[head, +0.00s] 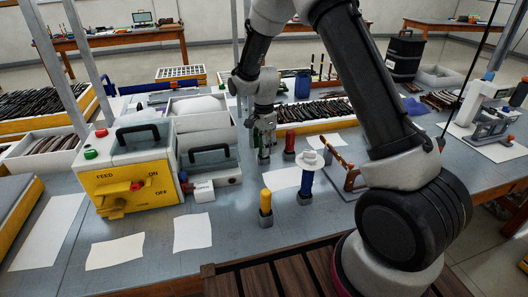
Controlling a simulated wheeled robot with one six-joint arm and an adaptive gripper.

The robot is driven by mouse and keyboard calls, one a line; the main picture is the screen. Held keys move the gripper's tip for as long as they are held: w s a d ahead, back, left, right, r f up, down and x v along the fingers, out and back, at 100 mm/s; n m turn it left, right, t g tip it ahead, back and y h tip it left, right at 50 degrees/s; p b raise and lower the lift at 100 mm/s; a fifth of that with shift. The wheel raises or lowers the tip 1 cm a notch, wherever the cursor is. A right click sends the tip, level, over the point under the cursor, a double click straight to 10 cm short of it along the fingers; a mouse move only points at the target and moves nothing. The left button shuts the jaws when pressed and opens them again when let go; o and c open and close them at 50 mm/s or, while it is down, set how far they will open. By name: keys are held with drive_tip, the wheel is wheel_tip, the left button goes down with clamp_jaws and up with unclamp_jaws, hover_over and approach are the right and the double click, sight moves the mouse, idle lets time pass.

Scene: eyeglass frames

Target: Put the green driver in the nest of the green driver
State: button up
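My gripper (263,140) points down over the grey bench, left of the red driver (290,140). A small patch of green shows at its fingers; this may be the green driver (268,122), but most of it is hidden. A dark shape just under the fingers may be a nest (264,158); I cannot tell whether the two touch. I cannot make out whether the fingers are shut.
A yellow-fronted machine (128,180) stands on the left. A grey box with a black handle (210,158) is left of my gripper. A wooden-handled tool (350,178) lies on a plate at right. Trays of eyeglass frames (318,112) lie behind. White sheets (192,232) lie in front.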

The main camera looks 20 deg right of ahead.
drive_tip(key=r, duration=0.5)
drive_tip(key=shift+w+r, duration=0.3)
drive_tip(key=shift+r, duration=0.1)
drive_tip(key=s+d+r+n+t, duration=0.1)
drive_tip(key=s+d+r+n, duration=0.35)
drive_tip(key=s+r, duration=0.35)
drive_tip(key=s+d+r+n+t, duration=0.1)
drive_tip(key=s+d+r+n, duration=0.35)
drive_tip(key=r, duration=0.65)
drive_tip(key=s+d+r+n+t, duration=0.1)
drive_tip(key=s+d+n, duration=0.2)
drive_tip(key=s, duration=0.7)
drive_tip(key=s+d+r+n+t, duration=0.1)
drive_tip(key=s+d+r+n, duration=0.1)
drive_tip(key=s, duration=0.9)
drive_tip(key=shift+d+r+n, duration=0.3)
drive_tip(key=shift+d+n, duration=0.1)
drive_tip(key=shift+n, duration=0.1)
